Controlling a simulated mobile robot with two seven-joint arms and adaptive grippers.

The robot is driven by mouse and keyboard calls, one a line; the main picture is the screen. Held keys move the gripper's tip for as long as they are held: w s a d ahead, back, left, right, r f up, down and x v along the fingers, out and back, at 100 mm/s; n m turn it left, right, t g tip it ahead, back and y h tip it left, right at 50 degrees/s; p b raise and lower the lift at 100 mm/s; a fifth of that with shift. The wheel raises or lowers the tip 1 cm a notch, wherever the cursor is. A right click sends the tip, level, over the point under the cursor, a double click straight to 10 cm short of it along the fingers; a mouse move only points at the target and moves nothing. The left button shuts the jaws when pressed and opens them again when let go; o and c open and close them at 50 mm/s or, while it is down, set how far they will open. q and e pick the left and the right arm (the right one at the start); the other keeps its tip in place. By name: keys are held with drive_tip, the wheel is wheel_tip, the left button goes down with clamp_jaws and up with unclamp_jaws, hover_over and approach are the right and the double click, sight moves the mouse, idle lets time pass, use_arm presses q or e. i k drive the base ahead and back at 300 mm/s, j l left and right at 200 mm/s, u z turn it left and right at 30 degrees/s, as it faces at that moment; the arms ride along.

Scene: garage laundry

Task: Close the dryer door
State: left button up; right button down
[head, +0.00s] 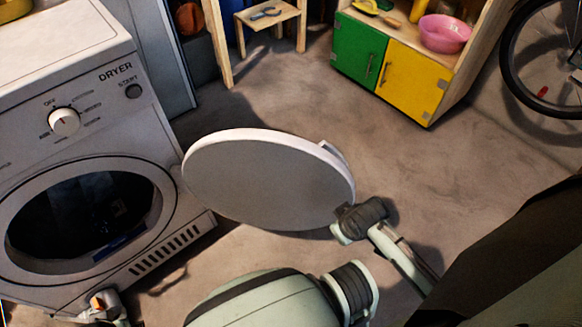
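The white dryer (90,110) stands at the left, its dark round opening (75,215) uncovered. Its round door (262,180) is swung wide open to the right, with its grey face towards me and a small latch piece at its upper right edge. My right gripper (345,226) is at the door's lower right edge and seems to touch it or be very close. Its fingers are too small and partly hidden to read. Part of what looks like my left gripper (106,304) shows low at the dryer's front, cut by the frame's bottom; its fingers are unclear.
A wooden cabinet with green (358,50) and yellow (408,82) doors holds a pink bowl (445,33) at the back. A small wooden stool (270,18) and a bicycle wheel (505,70) stand nearby. The concrete floor (300,110) between door and cabinet is clear.

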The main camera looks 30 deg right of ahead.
sight(256, 177)
drive_tip(key=l+z, duration=0.2)
drive_tip(key=l, duration=0.95)
drive_tip(key=l+u, duration=0.3)
drive_tip(key=l, duration=0.25)
drive_tip(key=k+l+u, duration=0.3)
drive_tip(key=l, duration=0.15)
drive_tip(key=i+l+u, duration=0.1)
drive_tip(key=l+u, duration=0.5)
drive_tip(key=u, duration=0.15)
drive_tip(key=l+u, duration=0.4)
drive_tip(key=i+l+u, duration=0.1)
drive_tip(key=l+u, duration=0.35)
drive_tip(key=l, duration=0.45)
drive_tip(key=l+u, duration=0.45)
drive_tip(key=l, duration=0.5)
